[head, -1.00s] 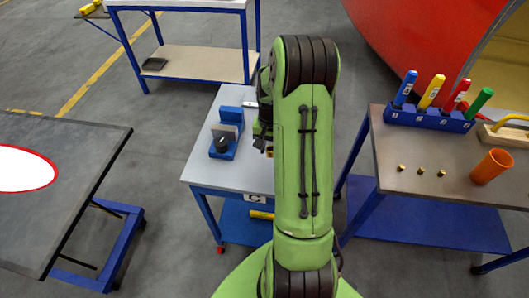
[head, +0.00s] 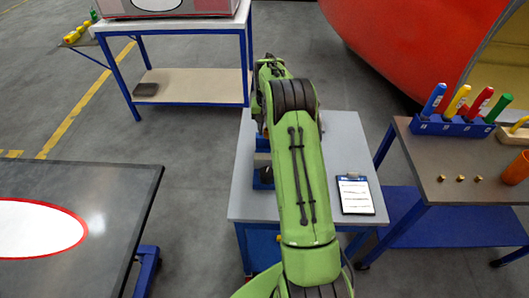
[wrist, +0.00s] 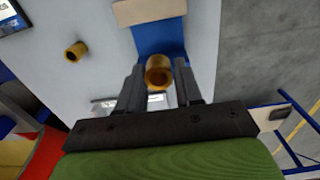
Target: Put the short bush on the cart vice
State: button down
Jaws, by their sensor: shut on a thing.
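My gripper (wrist: 159,76) is shut on a brass bush (wrist: 158,70), seen nearly end-on between the two dark fingers, so its length is hard to judge. A second brass bush (wrist: 76,51) lies apart on the cart top, to the left in the wrist view. The blue cart vice (wrist: 158,40) with a beige jaw (wrist: 148,11) is just beyond the held bush. I cannot tell whether bush and vice touch. In the head view my arm hides the gripper, both bushes and most of the vice (head: 262,172).
The grey cart top (head: 345,135) carries a clipboard (head: 355,194) at its right. A workbench (head: 470,165) with coloured-handled tools and small brass pieces stands at right. A dark table (head: 120,190) is at left, and a blue-legged shelf table (head: 190,88) is behind.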

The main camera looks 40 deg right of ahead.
aim_at(268, 147)
notch_tip(268, 147, down, 9)
jog(key=shift+s+d+f, duration=0.1)
jog(key=shift+f+b, duration=0.2)
jog(key=shift+b, duration=0.1)
jog(key=c, duration=0.8)
grip_release()
jog(key=shift+o, duration=0.2)
jog(key=shift+r, duration=0.1)
